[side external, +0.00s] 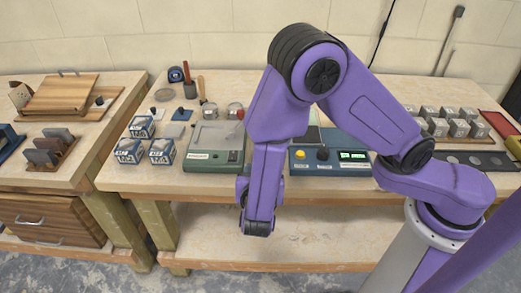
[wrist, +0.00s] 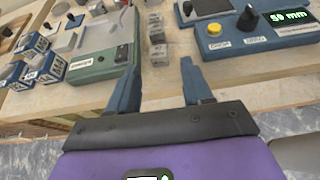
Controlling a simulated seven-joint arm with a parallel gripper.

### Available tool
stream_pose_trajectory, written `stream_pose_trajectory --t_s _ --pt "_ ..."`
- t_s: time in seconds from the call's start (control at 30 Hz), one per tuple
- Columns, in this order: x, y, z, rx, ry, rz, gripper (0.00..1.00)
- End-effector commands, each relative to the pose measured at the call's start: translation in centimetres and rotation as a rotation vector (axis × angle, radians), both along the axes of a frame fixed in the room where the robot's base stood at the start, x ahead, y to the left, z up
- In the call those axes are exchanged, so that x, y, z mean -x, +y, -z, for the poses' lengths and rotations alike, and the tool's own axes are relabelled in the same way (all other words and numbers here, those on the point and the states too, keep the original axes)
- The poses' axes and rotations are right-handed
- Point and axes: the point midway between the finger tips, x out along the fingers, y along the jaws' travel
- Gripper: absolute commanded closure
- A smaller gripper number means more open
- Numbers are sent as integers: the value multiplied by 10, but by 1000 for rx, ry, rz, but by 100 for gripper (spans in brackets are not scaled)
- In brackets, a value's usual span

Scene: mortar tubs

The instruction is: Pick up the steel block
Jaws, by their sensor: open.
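Several small grey steel blocks (wrist: 156,35) stand in a row on the bench in the wrist view, between a green instrument and a blue one. I cannot tell which of them is the task's block. My gripper (wrist: 160,77) is open, and nothing shows between its two blue fingers. The row lies beyond the fingertips, apart from them. In the side view my gripper (side external: 257,228) hangs in front of the bench's front edge, and my arm hides the row. Several more steel blocks (side external: 449,113) sit on a board at the back right.
The green instrument (side external: 214,156) stands left of the row and the blue control box (side external: 331,161) right of it. Small boxes (side external: 161,151) stand farther left. The bench's front edge (side external: 140,184) is mostly bare, with a lower shelf (side external: 310,235) below.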

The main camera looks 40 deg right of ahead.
Motion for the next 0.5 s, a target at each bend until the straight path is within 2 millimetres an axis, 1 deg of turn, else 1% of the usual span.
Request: stream_pose_trajectory --t_s 0.07,0.17,0.27,0.5 --pt "-1 5 4 25 2 -28 50" --pt "-5 4 7 37 2 -39 50" --pt "-14 -5 12 39 3 -37 50" --pt "-44 -35 30 37 4 -35 50"
